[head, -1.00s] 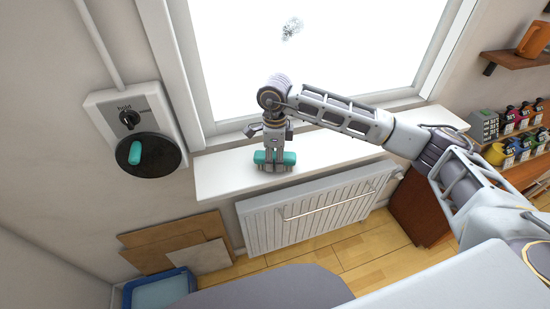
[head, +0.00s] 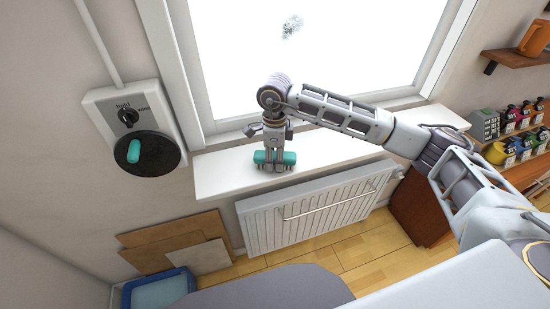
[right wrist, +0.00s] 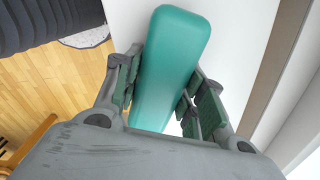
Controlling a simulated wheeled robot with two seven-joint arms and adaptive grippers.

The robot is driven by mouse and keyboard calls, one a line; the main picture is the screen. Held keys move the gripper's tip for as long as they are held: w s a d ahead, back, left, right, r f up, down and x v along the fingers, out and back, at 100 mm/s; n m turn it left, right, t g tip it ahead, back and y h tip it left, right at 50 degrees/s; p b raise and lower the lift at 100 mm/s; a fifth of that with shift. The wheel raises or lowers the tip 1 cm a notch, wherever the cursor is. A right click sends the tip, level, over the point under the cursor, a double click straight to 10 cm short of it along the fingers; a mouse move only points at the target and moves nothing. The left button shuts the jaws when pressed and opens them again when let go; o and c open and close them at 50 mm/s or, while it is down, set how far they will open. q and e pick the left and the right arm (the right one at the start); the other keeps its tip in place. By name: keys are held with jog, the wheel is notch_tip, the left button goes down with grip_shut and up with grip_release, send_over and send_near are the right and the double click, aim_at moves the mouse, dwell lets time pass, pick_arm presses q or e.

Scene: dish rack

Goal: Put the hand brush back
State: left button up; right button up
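The hand brush (head: 289,158) is a teal, rounded bar lying on the white windowsill below the window. My right gripper (head: 273,163) reaches down over its middle from above. In the right wrist view the brush (right wrist: 172,60) runs lengthwise between the two fingers (right wrist: 162,92), one on each side. The finger pads lie against its sides, with a sliver of white showing beside the lower right finger. The gripper looks shut on the brush, which rests at sill height. The brush's underside is mostly hidden. My left gripper is not in view.
The windowsill (head: 222,176) is clear on both sides of the brush. A radiator (head: 310,210) is below it. A wall dial box with a black disc (head: 160,163) and teal handle is at left. Colourful bottles (head: 510,120) stand at right. Boards (head: 170,238) and a blue tray (head: 127,297) are below.

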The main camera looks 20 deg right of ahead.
jog(key=o, duration=0.5)
jog(key=shift+r, duration=6)
grip_shut()
jog(key=shift+f, duration=0.1)
